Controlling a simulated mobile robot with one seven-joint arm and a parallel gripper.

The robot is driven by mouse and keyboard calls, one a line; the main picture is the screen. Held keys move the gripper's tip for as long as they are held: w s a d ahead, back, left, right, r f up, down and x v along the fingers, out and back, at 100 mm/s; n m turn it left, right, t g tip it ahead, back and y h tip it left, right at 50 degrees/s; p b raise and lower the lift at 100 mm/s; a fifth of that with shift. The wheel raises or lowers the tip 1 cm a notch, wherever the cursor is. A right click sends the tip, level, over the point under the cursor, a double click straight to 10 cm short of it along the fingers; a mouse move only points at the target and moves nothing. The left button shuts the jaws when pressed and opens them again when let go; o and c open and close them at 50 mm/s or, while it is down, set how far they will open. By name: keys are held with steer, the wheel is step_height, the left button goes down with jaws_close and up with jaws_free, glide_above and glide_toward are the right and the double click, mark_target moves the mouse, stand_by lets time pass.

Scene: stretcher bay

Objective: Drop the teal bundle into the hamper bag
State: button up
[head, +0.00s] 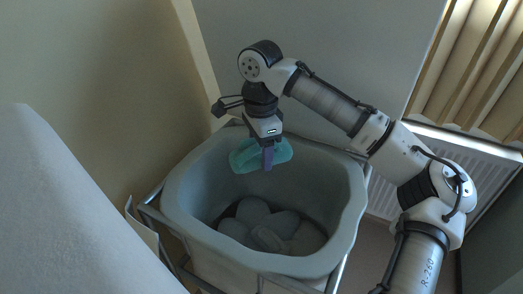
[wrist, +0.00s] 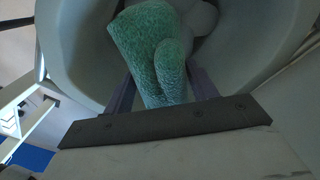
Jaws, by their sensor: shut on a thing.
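The teal bundle (head: 246,156) is a soft, folded cloth. My gripper (head: 268,158) is shut on it and points down, holding it over the far part of the hamper bag's opening. In the wrist view the teal bundle (wrist: 150,48) sits between the two dark fingers. The hamper bag (head: 345,215) is a large grey-blue bag with a wide open mouth, and its rim also shows in the wrist view (wrist: 270,40). The bundle appears apart from the bag's walls.
Several grey rounded bundles (head: 262,225) lie at the bottom of the bag. A metal frame (head: 150,213) holds the bag. A pale padded surface (head: 50,200) is at the left. A wall stands close behind, and a white radiator (head: 485,165) is at the right.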

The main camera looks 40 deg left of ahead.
steer(key=shift+w+a+f+b, duration=0.1)
steer(key=shift+f+b, duration=1.75)
steer(key=shift+f, duration=0.5)
steer(key=o, duration=1.2)
steer(key=shift+r, duration=0.1)
step_height(320, 180, up, 14)
steer(key=shift+f+b, duration=0.1)
steer(key=shift+b, duration=0.3)
steer(key=shift+f, duration=0.1)
